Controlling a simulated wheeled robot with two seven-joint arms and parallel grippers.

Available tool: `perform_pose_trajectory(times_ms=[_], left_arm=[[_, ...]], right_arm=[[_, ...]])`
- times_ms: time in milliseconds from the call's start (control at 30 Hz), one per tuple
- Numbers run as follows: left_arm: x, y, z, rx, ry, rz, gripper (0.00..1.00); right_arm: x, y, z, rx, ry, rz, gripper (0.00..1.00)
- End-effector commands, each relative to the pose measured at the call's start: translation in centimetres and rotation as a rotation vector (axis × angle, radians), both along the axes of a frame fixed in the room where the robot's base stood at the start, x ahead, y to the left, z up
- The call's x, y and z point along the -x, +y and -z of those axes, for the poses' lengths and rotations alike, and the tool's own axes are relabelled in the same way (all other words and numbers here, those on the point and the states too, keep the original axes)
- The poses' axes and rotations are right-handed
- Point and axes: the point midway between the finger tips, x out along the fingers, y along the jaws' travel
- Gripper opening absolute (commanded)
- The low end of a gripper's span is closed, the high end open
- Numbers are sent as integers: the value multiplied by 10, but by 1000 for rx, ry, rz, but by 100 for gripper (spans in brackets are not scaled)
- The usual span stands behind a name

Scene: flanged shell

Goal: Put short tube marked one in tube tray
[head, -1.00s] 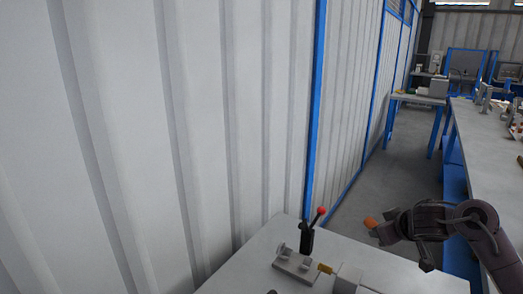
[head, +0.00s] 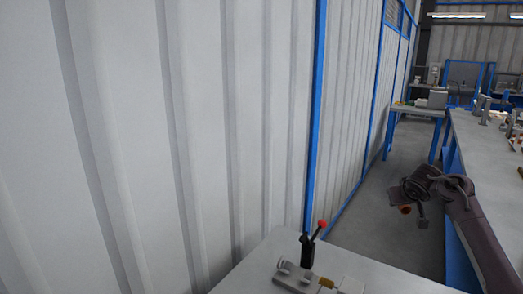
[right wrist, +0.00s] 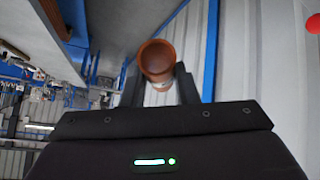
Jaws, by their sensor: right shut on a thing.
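A short copper-orange tube (right wrist: 157,57) is held between the two dark fingers of my right gripper (right wrist: 158,84) in the right wrist view. Its open round end faces the camera, and I cannot read any mark on it. In the head view the tube (head: 406,209) shows as a small orange end below my right gripper (head: 409,204), over the floor gap between the near table and the long bench. My left gripper is not in view. I cannot make out a tube tray in either view.
A near table (head: 375,277) carries a metal clamp fixture (head: 296,277) with a red-knobbed lever (head: 321,225). A ribbed wall (head: 190,130) stands close on the left. A long bench (head: 480,150) with several items runs along the right. Grey floor (head: 375,210) lies between.

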Motion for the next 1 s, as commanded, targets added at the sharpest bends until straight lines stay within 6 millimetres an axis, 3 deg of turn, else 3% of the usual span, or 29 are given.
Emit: perform_pose_trajectory(times_ms=[200, 500, 900, 1000], left_arm=[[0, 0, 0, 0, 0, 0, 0], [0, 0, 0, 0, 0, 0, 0], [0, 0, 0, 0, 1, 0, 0], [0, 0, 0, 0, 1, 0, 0]], right_arm=[[17, -39, 19, -2, -2, 97, 0], [52, -79, 40, 0, -2, 194, 0], [93, -101, 53, 0, -4, 252, 0], [92, -82, 60, -1, -2, 219, 0]])
